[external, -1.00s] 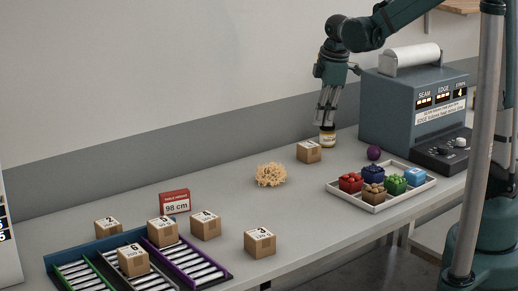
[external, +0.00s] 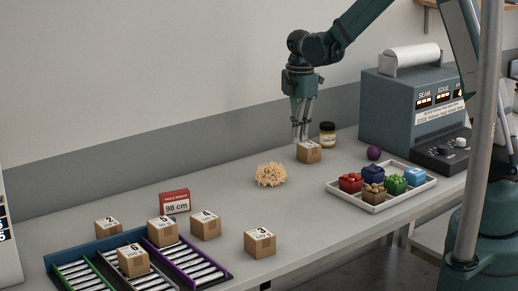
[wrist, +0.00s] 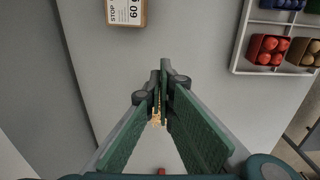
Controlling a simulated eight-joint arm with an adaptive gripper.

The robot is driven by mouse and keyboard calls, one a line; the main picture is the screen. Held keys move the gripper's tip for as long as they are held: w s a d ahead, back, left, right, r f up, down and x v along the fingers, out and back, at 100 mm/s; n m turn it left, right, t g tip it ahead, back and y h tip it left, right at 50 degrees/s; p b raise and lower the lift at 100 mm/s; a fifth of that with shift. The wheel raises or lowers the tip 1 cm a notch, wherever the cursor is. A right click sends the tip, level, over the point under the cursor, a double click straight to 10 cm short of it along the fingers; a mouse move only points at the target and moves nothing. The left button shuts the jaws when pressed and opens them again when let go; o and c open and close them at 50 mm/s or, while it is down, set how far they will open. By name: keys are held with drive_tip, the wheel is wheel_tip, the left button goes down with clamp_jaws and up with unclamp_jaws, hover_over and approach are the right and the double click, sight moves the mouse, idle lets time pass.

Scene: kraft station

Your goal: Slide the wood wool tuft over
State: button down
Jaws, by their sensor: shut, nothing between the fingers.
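The wood wool tuft (external: 270,174) is a pale yellow, curly clump lying on the grey bench in the external view. Only a small bit of the tuft (wrist: 156,119) shows between the finger pads in the wrist view; the fingers hide the rest. My gripper (external: 301,138) points down over the back of the bench, behind and to the right of the tuft and apart from it. Its fingertips (wrist: 160,75) are together with nothing held.
A small carton (external: 309,153) stands close by the fingertips, with a dark-lidded jar (external: 327,134) behind it. A purple ball (external: 374,153) and a white tray (external: 345,203) of coloured boxes lie right. Cartons, a red sign (external: 174,202) and rollers are at left. Bench around the tuft is clear.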

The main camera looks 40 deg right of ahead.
sight(237, 192)
drive_tip(key=shift+w+f, duration=0.1)
drive_tip(key=shift+f, duration=0.15)
idle(0.3)
wheel_tip(237, 192, down, 10)
drive_tip(key=shift+r, duration=0.15)
drive_tip(key=a, duration=0.2)
drive_tip(key=shift+a, duration=1)
drive_tip(key=a+b, duration=0.4)
drive_tip(key=a, duration=1.6)
drive_tip(key=shift+a+b, duration=0.2)
drive_tip(key=shift+b, duration=0.2)
drive_tip(key=shift+d, duration=0.15)
